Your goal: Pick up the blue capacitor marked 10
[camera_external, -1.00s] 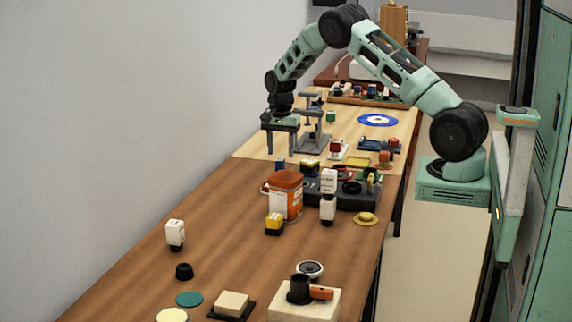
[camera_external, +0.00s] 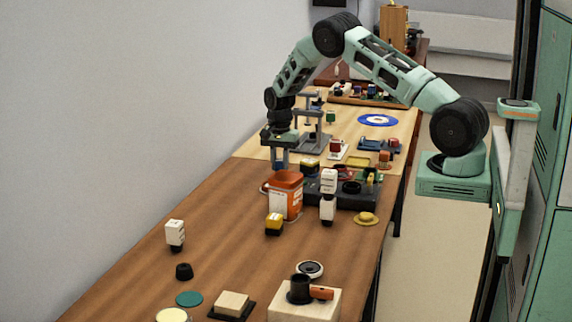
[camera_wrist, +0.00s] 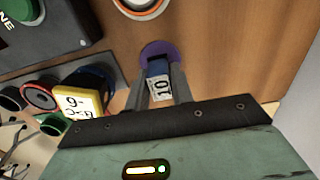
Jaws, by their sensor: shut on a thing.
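The blue capacitor marked 10 (camera_wrist: 159,88) is between the two fingers of my gripper (camera_wrist: 157,74) in the wrist view. Its white label with a black 10 faces the camera. My gripper is shut on it, with one grey finger on each side. A purple round patch (camera_wrist: 158,48) shows at the capacitor's far end; I cannot tell whether it touches it. In the external view my gripper (camera_external: 280,162) points down at the left side of the table, behind the orange container. The capacitor is mostly hidden by the fingers there.
A yellow-topped block (camera_wrist: 80,102) and a dark tray lie left of my gripper in the wrist view. The orange-and-white container (camera_external: 286,196) stands close in front in the external view. A grey stand (camera_external: 312,138) is close behind.

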